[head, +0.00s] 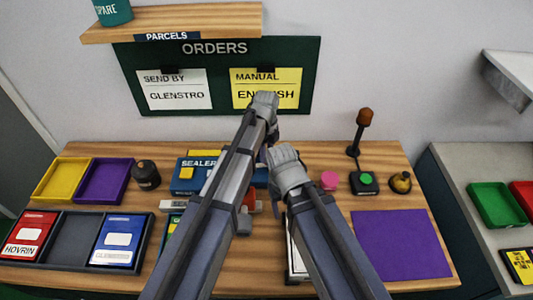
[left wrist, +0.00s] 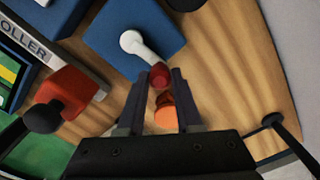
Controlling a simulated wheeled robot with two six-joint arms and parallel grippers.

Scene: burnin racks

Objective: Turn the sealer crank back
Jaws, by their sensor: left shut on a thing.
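The sealer is a blue box (head: 184,187) labelled SEALER on the table in the head view, partly covered by my left arm. In the left wrist view, its blue top (left wrist: 103,38) carries a white crank (left wrist: 135,45) with a red knob (left wrist: 160,74). My left gripper (left wrist: 160,84) is shut on the red knob, one finger on each side. An orange round piece (left wrist: 166,117) shows between the fingers, closer to the palm. In the head view, my arms hide the crank and left gripper. My right arm reaches beside the left one; its fingers are hidden.
A red part with a black knob (left wrist: 43,117) is beside the ROLLER label in the left wrist view. Yellow (head: 50,193) and purple trays (head: 80,199) stand at left. A lamp post (head: 356,137) and green button (head: 366,179) stand at right. The purple mat (head: 400,245) is bare.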

